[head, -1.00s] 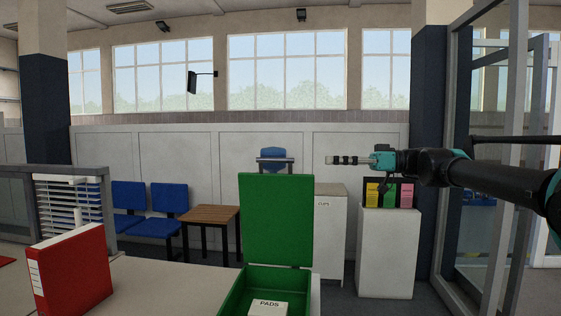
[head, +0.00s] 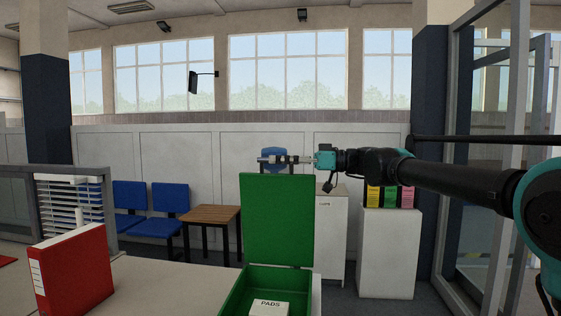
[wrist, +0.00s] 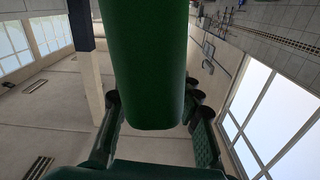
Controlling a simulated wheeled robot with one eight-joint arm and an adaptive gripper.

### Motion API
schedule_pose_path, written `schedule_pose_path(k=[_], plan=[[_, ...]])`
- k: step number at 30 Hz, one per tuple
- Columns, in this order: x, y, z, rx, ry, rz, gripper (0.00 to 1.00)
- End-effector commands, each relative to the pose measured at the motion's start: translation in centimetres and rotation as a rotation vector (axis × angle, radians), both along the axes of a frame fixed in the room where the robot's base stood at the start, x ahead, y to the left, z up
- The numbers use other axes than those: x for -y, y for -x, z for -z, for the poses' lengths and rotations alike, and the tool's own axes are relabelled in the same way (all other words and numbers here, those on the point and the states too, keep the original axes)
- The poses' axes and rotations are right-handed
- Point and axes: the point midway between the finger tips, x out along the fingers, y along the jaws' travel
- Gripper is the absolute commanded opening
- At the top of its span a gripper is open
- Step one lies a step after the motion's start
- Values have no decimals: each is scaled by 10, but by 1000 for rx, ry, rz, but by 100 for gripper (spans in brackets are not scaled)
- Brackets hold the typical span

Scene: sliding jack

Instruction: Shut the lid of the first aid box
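The first aid box (head: 233,297) is an open green box at the bottom of the head view. Its green lid (head: 278,220) stands about upright at the far side. My gripper (head: 266,160) points left just above the lid's top edge in the head view, with no clear contact. Its fingers show side-on, so their gap is hidden. In the wrist view, dark finger links of my gripper (wrist: 155,135) show on both sides. A dark green shape covers the middle there; I cannot tell whether it is the lid or part of my gripper.
A white box marked PADS (head: 269,307) lies inside the first aid box. A red binder (head: 75,270) stands on the pale counter (head: 165,285) to the left. Blue chairs (head: 170,198), a small wooden table (head: 212,213) and white cabinets (head: 388,250) stand farther back.

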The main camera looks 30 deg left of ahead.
Motion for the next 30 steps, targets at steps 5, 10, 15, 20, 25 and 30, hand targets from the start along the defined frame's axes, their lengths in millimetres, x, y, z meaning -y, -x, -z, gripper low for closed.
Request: schedule_pose_path(k=[5,10,15,20,25,30], plan=[[-2,0,0,0,0,1,34],[-1,0,0,0,0,1,28],[-1,0,0,0,0,1,7],[-1,0,0,0,0,1,0],[-1,0,0,0,0,1,0],[-2,1,0,4,-1,1,0]])
